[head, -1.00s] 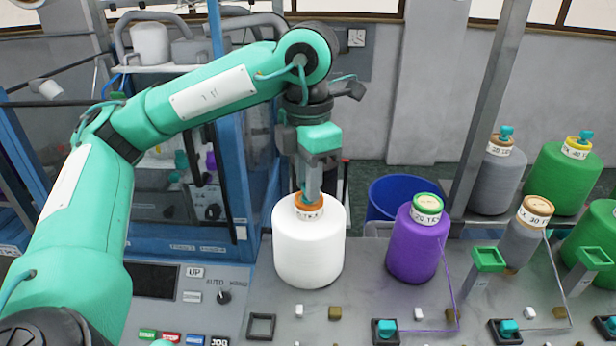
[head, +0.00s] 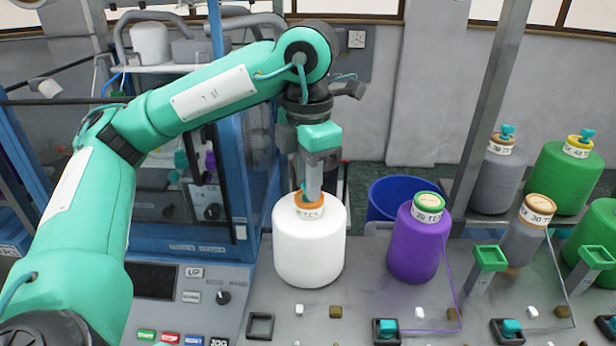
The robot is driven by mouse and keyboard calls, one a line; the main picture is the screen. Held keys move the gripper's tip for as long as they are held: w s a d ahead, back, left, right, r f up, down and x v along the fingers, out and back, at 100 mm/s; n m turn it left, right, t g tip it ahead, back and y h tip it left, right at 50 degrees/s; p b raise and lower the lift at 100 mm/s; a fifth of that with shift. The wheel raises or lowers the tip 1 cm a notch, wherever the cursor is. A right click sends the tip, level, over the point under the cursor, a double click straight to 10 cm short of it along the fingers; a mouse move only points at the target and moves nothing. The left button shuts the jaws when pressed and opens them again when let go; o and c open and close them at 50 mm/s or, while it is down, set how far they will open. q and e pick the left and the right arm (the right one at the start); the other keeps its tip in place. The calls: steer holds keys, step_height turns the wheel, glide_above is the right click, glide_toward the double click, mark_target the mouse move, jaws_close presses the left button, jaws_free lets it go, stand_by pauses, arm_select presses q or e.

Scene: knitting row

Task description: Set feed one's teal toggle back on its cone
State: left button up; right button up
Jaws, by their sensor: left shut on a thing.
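A white yarn cone (head: 309,250) with an orange top ring (head: 298,207) stands upright on the grey panel. My left gripper (head: 311,192) points down onto the cone's top, its fingertips at the orange ring. It is shut on a small teal toggle (head: 303,188), of which only a sliver shows beside the fingers. The fingers hide whether the toggle touches the ring. My right gripper is not in view.
A purple cone (head: 415,250) with a green ring stands to the right, without a toggle on top. Grey (head: 497,180) and green (head: 563,180) cones behind carry teal toggles. Green-topped posts (head: 490,258) stand in front. A blue bin (head: 385,200) is behind.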

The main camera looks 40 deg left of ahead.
arm_select(q)
steer(key=shift+f, duration=0.25)
steer(key=o, duration=0.9)
steer(key=shift+r, duration=0.1)
step_height(320, 180, up, 14)
stand_by(0.4)
